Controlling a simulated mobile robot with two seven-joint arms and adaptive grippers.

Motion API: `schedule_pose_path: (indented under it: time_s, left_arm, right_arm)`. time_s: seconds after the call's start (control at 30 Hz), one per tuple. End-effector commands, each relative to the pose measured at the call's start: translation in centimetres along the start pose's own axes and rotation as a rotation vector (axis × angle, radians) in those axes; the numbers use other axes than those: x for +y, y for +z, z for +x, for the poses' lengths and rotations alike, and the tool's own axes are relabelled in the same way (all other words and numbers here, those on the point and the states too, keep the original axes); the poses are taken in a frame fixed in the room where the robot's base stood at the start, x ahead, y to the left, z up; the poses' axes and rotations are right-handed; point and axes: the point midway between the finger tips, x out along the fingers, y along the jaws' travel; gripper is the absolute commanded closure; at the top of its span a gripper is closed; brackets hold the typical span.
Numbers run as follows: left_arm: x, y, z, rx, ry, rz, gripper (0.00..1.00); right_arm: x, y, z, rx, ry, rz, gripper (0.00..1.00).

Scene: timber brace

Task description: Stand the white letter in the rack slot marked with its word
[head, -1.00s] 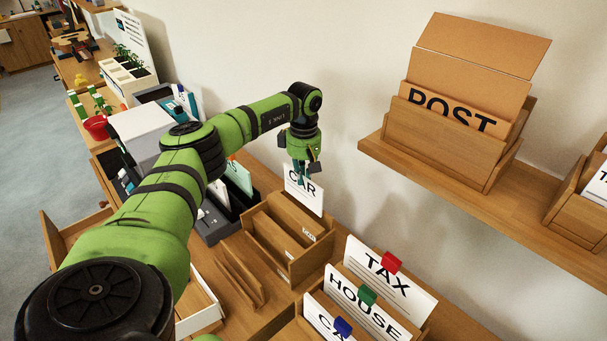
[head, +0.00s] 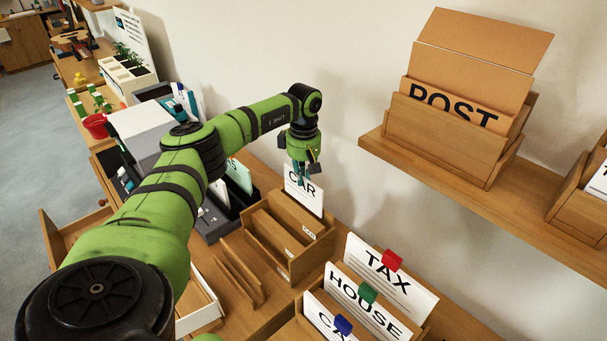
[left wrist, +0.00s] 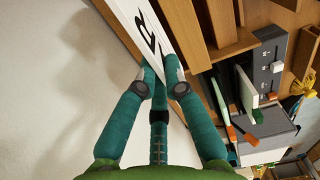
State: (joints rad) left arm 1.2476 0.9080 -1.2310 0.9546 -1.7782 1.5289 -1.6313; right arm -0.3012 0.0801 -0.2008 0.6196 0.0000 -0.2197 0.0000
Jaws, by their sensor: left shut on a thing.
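The white letter (head: 304,197) bears the word CAR and stands roughly upright at the back of the small wooden rack (head: 275,246). My left gripper (head: 301,180) is shut on its top edge from above. In the left wrist view the fingers (left wrist: 160,78) pinch the letter (left wrist: 143,25), and part of its black print shows. The letter's lower edge is at the rack's rear slot; I cannot tell how deep it sits. Small labels on the rack are too small to read surely. My right gripper is not in view.
A front rack holds white cards marked TAX (head: 385,277), HOUSE (head: 365,308) and one partly cut off, with coloured tabs. A wall shelf (head: 480,198) at right carries a POST holder (head: 440,135). A dark organiser (head: 222,215) stands left of the small rack.

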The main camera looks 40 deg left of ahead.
Motion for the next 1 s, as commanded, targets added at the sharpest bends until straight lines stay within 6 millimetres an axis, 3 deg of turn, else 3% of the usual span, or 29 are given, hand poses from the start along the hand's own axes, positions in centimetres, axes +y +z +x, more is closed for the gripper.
schedule_pose_path:
  time_s: [1.0]
  left_arm:
    - [0.0, 0.0, 4.3, 0.000, 0.000, 0.001, 1.00]
  right_arm:
    - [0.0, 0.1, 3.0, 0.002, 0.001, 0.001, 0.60]
